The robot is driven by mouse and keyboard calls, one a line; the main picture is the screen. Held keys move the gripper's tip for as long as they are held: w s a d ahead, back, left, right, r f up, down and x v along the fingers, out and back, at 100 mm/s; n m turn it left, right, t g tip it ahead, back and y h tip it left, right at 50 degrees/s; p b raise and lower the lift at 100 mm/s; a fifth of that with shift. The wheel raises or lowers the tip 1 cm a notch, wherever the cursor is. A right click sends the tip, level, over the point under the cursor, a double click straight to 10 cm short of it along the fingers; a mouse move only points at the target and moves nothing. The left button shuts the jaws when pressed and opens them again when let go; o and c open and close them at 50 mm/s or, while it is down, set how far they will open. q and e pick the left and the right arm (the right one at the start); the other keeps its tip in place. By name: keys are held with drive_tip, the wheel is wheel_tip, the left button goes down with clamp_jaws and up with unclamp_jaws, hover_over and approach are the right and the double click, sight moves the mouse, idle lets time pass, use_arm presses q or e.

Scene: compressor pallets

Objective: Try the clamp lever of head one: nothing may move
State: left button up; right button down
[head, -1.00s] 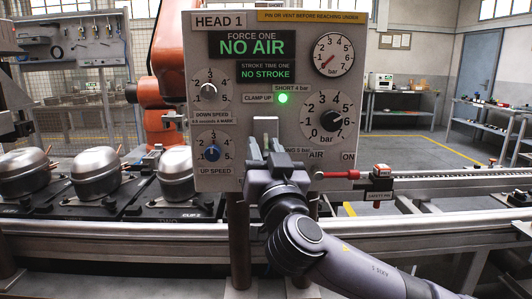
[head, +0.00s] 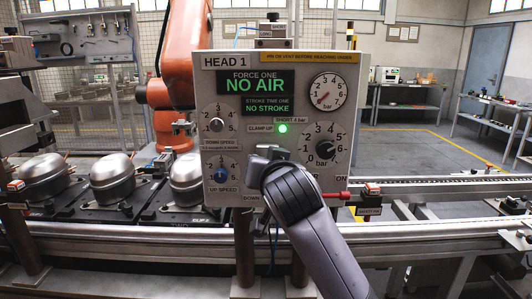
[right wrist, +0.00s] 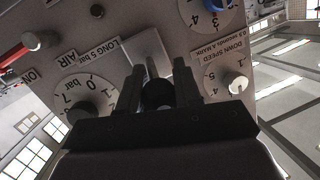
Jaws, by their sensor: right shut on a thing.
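The HEAD 1 panel (head: 345,65) faces me in the head view. Its display (head: 256,83) reads NO AIR and NO STROKE. The green lamp (head: 282,128) is lit beside the CLAMP UP label (head: 260,128). My right gripper (head: 268,154) is just below that label and hides the clamp lever and its slot there. In the right wrist view, my right gripper (right wrist: 158,92) is shut around the lever's black round knob (right wrist: 157,96). The lever's exact position is hidden. My left gripper is not in view.
A red valve handle (head: 335,195) sticks out at the panel's lower right. The small gauge's (head: 327,93) needle is near zero. Knobs for down speed (head: 216,125) and up speed (head: 220,175) are left of my gripper. Compressors (head: 113,178) stand on pallets at left.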

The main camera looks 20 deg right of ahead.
drive_tip(key=shift+w+r+g, duration=0.1)
drive_tip(key=shift+r+g, duration=0.2)
drive_tip(key=shift+g, duration=0.35)
drive_tip(key=shift+w+r+g, duration=0.1)
drive_tip(key=shift+r+g, duration=0.15)
drive_tip(key=shift+g, duration=0.4)
drive_tip(key=shift+d, duration=0.1)
drive_tip(key=c, duration=0.8)
unclamp_jaws()
drive_tip(key=shift+r, duration=0.1)
drive_tip(key=b+v, duration=0.1)
drive_tip(key=v, duration=0.6)
drive_tip(key=shift+d, duration=0.1)
